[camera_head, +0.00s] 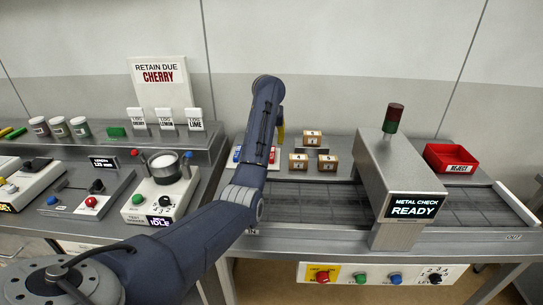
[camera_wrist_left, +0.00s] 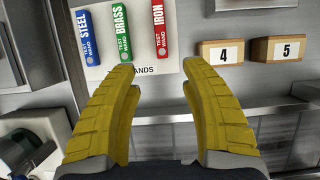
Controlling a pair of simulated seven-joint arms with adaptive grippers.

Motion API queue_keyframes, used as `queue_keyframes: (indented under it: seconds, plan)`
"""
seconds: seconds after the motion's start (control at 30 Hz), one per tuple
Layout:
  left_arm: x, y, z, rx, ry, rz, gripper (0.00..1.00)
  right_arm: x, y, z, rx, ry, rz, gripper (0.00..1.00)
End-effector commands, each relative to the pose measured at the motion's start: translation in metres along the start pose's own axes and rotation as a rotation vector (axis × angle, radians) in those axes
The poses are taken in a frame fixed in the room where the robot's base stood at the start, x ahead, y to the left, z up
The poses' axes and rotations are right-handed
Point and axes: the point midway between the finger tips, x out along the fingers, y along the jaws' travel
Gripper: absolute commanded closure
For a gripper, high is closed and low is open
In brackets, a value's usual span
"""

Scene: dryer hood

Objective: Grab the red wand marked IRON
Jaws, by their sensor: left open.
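The red wand marked IRON (camera_wrist_left: 159,28) lies on a white wand board (camera_wrist_left: 147,68) in the left wrist view, at the right end of a row of three. The green wand marked BRASS (camera_wrist_left: 121,32) and the blue wand marked STEEL (camera_wrist_left: 87,38) lie to its left. My left gripper (camera_wrist_left: 160,75) is open, with its yellow fingers apart and nothing between them; the red wand shows beyond the gap, apart from the fingertips. In the head view my left arm hides most of the wand board. My right gripper is not in view.
Wooden blocks numbered 4 (camera_wrist_left: 220,52) and 5 (camera_wrist_left: 284,49) sit right of the wands. In the head view, the metal check arch (camera_head: 400,178) spans the conveyor belt (camera_head: 312,203), with a red reject bin (camera_head: 450,158) beyond.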

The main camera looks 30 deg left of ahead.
Motion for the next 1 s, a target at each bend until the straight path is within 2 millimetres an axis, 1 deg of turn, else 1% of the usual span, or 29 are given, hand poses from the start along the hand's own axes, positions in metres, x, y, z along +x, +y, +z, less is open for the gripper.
queue_keyframes:
  seconds: [0.03,0.2,0.4,0.53,0.77,1.0]
  plan:
    - [0.01,0.002,-0.001,-0.001,0.003,0.004,0.55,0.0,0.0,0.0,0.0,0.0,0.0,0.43]
    - [0.038,0.001,-0.001,-0.001,0.003,0.003,0.55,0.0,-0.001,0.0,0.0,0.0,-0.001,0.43]
    - [0.064,0.0,0.0,-0.002,0.002,0.001,0.55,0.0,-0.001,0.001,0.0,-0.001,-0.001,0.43]
    - [0.074,0.001,0.0,-0.003,0.001,0.001,0.55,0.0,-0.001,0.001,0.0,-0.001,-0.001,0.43]
    - [0.083,0.0,0.0,-0.003,0.0,0.0,0.55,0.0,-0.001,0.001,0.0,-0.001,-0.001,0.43]
    - [0.111,-0.002,-0.001,-0.003,0.002,0.001,0.55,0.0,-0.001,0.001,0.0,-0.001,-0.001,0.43]
